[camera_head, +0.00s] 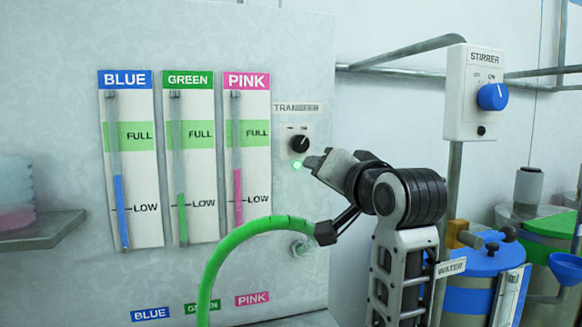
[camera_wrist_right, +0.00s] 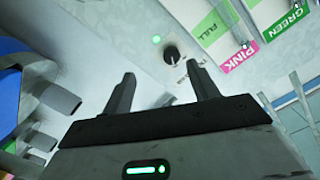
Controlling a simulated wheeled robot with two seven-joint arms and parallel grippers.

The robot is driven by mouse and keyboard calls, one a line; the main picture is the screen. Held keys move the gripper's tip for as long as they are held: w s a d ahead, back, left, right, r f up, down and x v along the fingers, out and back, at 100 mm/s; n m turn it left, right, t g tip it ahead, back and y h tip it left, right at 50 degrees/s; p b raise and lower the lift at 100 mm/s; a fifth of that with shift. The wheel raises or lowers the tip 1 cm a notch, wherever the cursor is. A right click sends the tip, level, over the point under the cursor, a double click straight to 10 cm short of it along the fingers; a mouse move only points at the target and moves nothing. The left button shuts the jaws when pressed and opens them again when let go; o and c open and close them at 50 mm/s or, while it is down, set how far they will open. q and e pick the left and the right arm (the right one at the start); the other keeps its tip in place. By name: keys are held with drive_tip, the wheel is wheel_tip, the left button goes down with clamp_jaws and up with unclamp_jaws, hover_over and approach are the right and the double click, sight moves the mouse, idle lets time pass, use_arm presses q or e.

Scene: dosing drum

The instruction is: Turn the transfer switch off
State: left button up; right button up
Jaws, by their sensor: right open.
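The transfer switch (camera_head: 299,144) is a black round knob on the grey panel, under the TRANSFER label (camera_head: 297,107). Its white mark seems to point up and right; the small position labels are too blurred to read. A green lamp (camera_head: 297,166) glows just below the knob. My right gripper (camera_head: 318,163) is beside the lamp, below and right of the knob. In the right wrist view the open, empty jaws (camera_wrist_right: 160,75) face the panel, with the knob (camera_wrist_right: 172,54) beyond and between the fingertips, not visibly touched. My left gripper is not in view.
A green hose (camera_head: 225,250) arches below my right gripper. BLUE, GREEN and PINK level gauges (camera_head: 190,222) are left of the knob. A STIRRER box (camera_head: 470,110) with a blue knob and drums, including a blue one (camera_head: 480,265), stand at right. A shelf (camera_head: 45,232) juts out at left.

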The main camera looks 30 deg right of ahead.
wheel_tip(320, 180, up, 4)
drive_tip(key=d+m, duration=0.1)
drive_tip(key=p, duration=0.4)
approach(301, 144)
drive_tip(key=shift+t, duration=0.4)
drive_tip(key=x, duration=0.7)
drive_tip(key=shift+w+d+f, duration=0.15)
drive_tip(key=shift+w+f, duration=0.15)
drive_tip(key=shift+w, duration=0.05)
drive_tip(key=shift+w+d+f+h, duration=0.1)
drive_tip(key=shift+w+h, duration=0.2)
drive_tip(key=shift+w, duration=0.2)
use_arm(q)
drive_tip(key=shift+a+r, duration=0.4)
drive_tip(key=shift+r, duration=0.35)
use_arm(e)
drive_tip(key=c, duration=0.8)
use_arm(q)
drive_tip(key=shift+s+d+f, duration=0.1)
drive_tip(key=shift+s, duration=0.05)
use_arm(e)
drive_tip(key=shift+c, duration=0.9)
